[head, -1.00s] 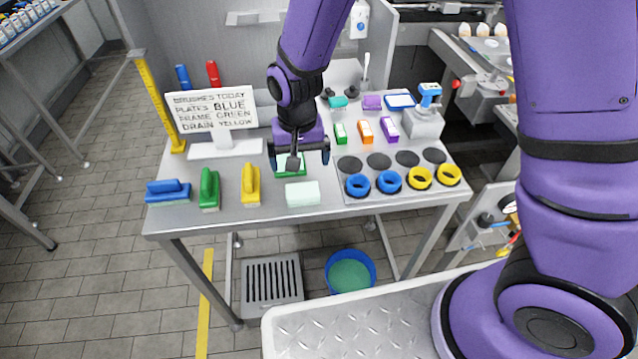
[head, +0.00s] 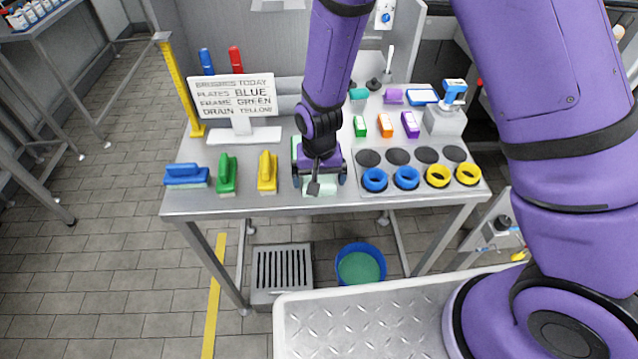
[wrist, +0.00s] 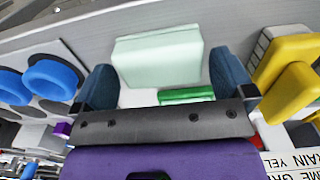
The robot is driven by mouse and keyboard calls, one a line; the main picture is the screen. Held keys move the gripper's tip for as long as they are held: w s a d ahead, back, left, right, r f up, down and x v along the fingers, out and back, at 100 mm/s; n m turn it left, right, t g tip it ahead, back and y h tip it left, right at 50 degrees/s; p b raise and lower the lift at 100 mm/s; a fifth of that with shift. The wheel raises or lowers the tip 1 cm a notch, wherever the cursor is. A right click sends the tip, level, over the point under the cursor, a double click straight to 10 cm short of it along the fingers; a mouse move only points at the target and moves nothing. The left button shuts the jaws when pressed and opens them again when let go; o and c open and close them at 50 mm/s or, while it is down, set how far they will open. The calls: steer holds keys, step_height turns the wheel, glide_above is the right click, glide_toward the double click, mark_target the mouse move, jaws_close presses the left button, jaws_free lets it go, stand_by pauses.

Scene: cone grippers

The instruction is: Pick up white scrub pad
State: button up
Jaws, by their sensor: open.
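The white scrub pad (wrist: 158,58) is a pale, faintly greenish block. In the wrist view it lies between and just beyond the two fingertips of my open gripper (wrist: 163,78). In the head view my gripper (head: 320,184) is over the pad (head: 318,190) near the table's front edge and hides most of it. The fingers stand to either side of the pad; I cannot tell whether they touch it. A green pad (wrist: 186,95) shows behind it, between the fingers.
Blue (head: 186,175), green (head: 226,174) and yellow (head: 267,172) brushes stand left of my gripper. A tray with blue rings (head: 374,180) and yellow rings (head: 438,176) lies to the right. A sign (head: 232,97) stands behind the brushes. The table between yellow brush and gripper is clear.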

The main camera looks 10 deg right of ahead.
steer(key=shift+f, duration=0.75)
steer(key=c, duration=0.8)
steer(key=shift+r, duration=0.2)
